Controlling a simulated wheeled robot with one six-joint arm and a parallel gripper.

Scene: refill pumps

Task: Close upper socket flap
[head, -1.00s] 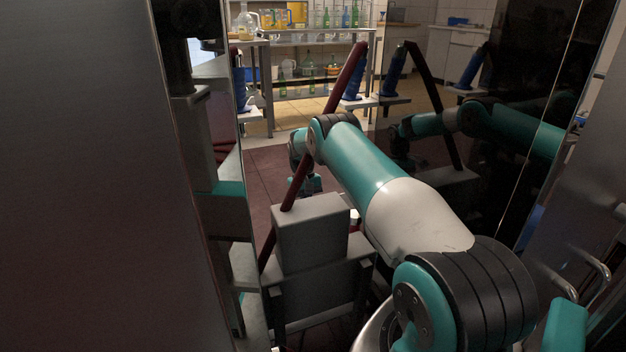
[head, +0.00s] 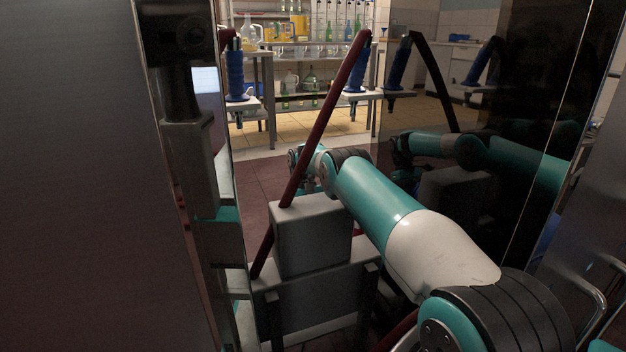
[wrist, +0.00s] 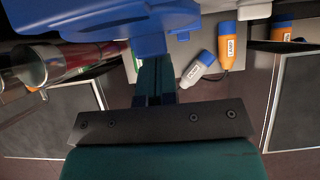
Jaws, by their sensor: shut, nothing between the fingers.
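In the wrist view my gripper (wrist: 155,78) is shut and empty, its narrow fingers pointing up the picture. Large blue parts (wrist: 100,22) lie across the top, over or close beyond the fingertips; I cannot tell whether they touch. I cannot make out the upper socket flap for certain. A grey-and-blue labelled piece (wrist: 197,70) and an orange one with a white label (wrist: 231,45) are right of the fingers. In the head view my arm reaches away from the camera; its fingers are not clear there.
A dark red hose (head: 325,115) slants past my arm near a blue nozzle (head: 355,70). A grey box (head: 312,238) stands below. Dark glossy panels (head: 480,110) are close on the right, a grey panel (head: 70,180) on the left. Shelves with bottles (head: 310,55) stand behind.

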